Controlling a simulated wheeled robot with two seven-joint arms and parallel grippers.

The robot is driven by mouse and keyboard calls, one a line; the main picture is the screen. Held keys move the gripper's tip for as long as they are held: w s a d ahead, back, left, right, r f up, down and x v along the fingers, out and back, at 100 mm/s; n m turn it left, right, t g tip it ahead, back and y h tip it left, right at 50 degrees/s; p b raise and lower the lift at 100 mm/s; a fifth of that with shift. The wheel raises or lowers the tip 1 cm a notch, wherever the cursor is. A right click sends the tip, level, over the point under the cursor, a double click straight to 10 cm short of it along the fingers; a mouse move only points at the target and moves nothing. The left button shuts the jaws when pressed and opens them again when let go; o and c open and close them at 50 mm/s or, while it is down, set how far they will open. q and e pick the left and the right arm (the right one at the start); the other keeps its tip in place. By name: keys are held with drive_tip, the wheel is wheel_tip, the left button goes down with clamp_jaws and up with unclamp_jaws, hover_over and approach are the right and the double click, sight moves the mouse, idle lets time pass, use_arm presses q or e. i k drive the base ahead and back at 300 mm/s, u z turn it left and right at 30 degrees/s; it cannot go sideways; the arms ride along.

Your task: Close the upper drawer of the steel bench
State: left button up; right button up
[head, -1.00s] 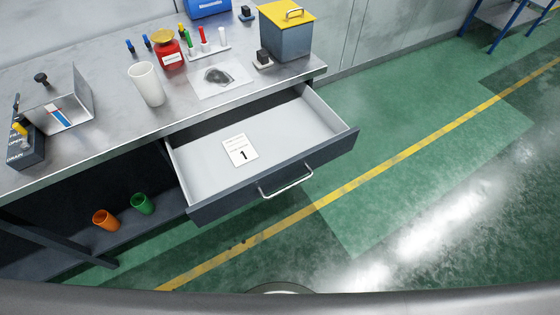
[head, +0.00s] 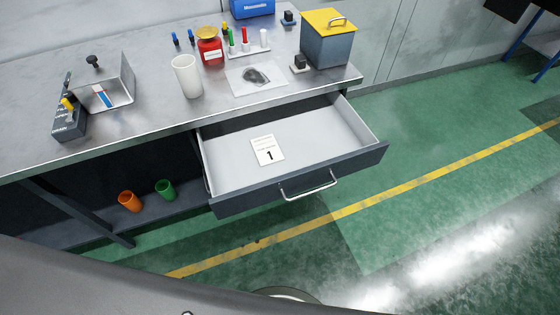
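The upper drawer (head: 230,177) of the steel bench (head: 140,124) is pulled well out. It has a dark front with a silver bar handle (head: 309,187) and a pale grey inside. A white card (head: 267,150) marked 1 lies on the drawer floor. Neither of my grippers is in the head view, and nothing is seen touching the drawer or its handle.
On the bench top stand a white cup (head: 186,76), a red jar (head: 210,48), a grey box with a yellow lid (head: 328,38) and a metal holder (head: 108,84). Orange (head: 130,201) and green (head: 166,190) cups stand on the lower shelf. Green floor (head: 450,150) is clear on the right.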

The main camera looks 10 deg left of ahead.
sight(321, 139)
drive_tip(key=u, duration=0.35)
drive_tip(key=k, duration=0.5)
drive_tip(key=u, duration=1.7)
drive_tip(key=i, duration=0.9)
drive_tip(key=u, duration=0.6)
drive_tip(key=i, duration=0.8)
drive_tip(key=z, duration=0.15)
